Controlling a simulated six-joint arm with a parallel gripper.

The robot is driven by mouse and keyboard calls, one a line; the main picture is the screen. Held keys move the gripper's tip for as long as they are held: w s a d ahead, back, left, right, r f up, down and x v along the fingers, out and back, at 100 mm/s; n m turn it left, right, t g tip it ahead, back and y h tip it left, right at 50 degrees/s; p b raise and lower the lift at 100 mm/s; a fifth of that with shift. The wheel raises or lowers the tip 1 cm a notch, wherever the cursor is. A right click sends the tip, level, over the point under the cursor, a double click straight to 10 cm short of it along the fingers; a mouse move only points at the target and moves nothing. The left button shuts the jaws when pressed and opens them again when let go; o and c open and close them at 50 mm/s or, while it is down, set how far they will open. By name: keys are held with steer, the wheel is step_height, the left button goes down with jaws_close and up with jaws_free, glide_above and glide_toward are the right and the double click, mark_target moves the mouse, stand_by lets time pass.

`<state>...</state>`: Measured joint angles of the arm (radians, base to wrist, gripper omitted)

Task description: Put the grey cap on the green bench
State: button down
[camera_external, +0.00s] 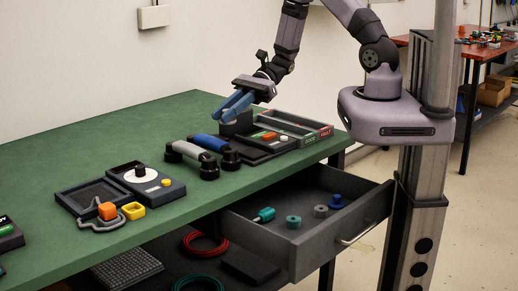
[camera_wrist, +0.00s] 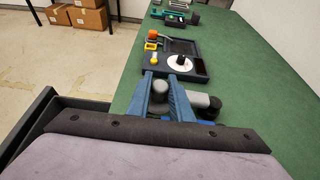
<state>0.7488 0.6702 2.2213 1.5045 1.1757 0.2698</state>
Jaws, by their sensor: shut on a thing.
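My gripper (camera_external: 236,108) has blue fingers pointing down over the far right part of the green bench (camera_external: 95,135). It is shut on a small grey cap (camera_wrist: 160,86), which shows between the fingers in the wrist view. In the external view the fingers largely cover the cap. A dark block (camera_external: 236,128) stands right below the fingertips; I cannot tell whether the cap touches it.
A dark tray (camera_external: 298,127) is to the right. The open drawer (camera_external: 300,240) holds several small parts. Bare bench lies behind and left.

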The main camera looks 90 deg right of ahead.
steer(key=w+d+f+m+t+h+b, duration=0.1)
steer(key=w+d+m+h+b, duration=0.15)
steer(key=d, duration=0.85)
steer(key=w+d+f+m+t+h+b, duration=0.15)
steer(key=w+d+m+h, duration=0.25)
steer(key=d, duration=0.7)
steer(key=w+d+m+t+h+b, duration=0.2)
steer(key=w+d+m+h+b, duration=0.15)
steer(key=d, duration=0.75)
steer(key=s+d+m+g+h+b, duration=0.1)
steer(key=s+d+m+h, duration=0.2)
steer(key=d, duration=0.8)
steer(key=shift+d+f+h+b, duration=0.2)
steer(key=shift+f+h+b, duration=0.15)
steer(key=shift+h, duration=0.35)
steer(key=shift+f, duration=0.1)
steer(key=shift+f+p, duration=0.9)
steer(key=shift+f, duration=4)
steer(key=shift+f, duration=0.15)
steer(key=c, duration=1.6)
jaws_free()
